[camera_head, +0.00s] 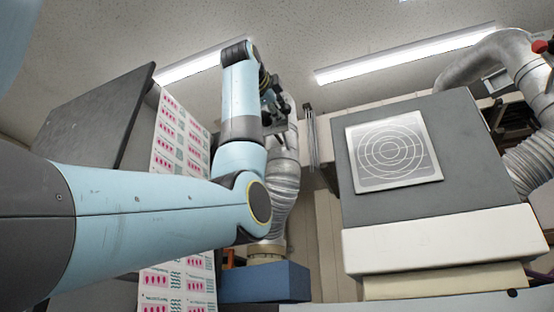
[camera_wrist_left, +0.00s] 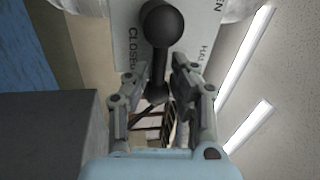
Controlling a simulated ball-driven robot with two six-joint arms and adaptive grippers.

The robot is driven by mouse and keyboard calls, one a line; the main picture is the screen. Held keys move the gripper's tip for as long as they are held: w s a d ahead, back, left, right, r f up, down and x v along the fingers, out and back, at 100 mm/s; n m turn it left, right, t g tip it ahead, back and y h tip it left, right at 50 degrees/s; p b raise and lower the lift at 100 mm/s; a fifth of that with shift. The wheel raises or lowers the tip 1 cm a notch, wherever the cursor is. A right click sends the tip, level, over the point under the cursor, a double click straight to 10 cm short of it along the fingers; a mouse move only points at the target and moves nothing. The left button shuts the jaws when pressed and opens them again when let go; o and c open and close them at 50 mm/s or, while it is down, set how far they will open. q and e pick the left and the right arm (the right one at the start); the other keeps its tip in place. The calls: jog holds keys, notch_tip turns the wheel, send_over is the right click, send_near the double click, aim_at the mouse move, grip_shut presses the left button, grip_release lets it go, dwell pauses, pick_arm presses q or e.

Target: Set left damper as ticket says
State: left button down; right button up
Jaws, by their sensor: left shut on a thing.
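The left damper's lever (camera_wrist_left: 159,65) is dark, with a round black knob (camera_wrist_left: 162,22) at its upper end in the left wrist view. Behind it is a pale plate (camera_wrist_left: 120,18) marked CLOSED, HALF and OPEN. My left gripper (camera_wrist_left: 157,82) is shut on the lever, its fingers on either side of the shaft. I cannot tell which mark the lever stands at. In the head view my left gripper (camera_head: 272,103) is up at the silvery flexible duct (camera_head: 284,185), and the lever is hidden there. My right gripper is not in view. No ticket can be made out.
A printed web (camera_head: 170,135) hangs behind my left arm, beside a dark panel (camera_head: 92,120). A blue block (camera_head: 262,283) is under the duct. A grey machine housing (camera_head: 470,165) with a ringed plate (camera_head: 393,155) stands right. Another duct (camera_head: 485,60) is at upper right.

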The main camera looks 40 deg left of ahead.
pick_arm(q)
jog(key=shift+w+f+m, duration=0.15)
jog(key=shift+f+m, duration=0.2)
jog(key=shift+m, duration=0.25)
jog(key=shift+w+f, duration=0.1)
jog(key=shift+f, duration=0.05)
jog(key=c, duration=1.7)
grip_release()
jog(key=o, duration=0.5)
jog(key=shift+s, duration=0.25)
jog(key=shift+o, duration=1)
jog(key=shift+d, duration=0.1)
jog(key=v, duration=1.1)
jog(key=shift+s+d, duration=0.25)
jog(key=shift+s, duration=0.05)
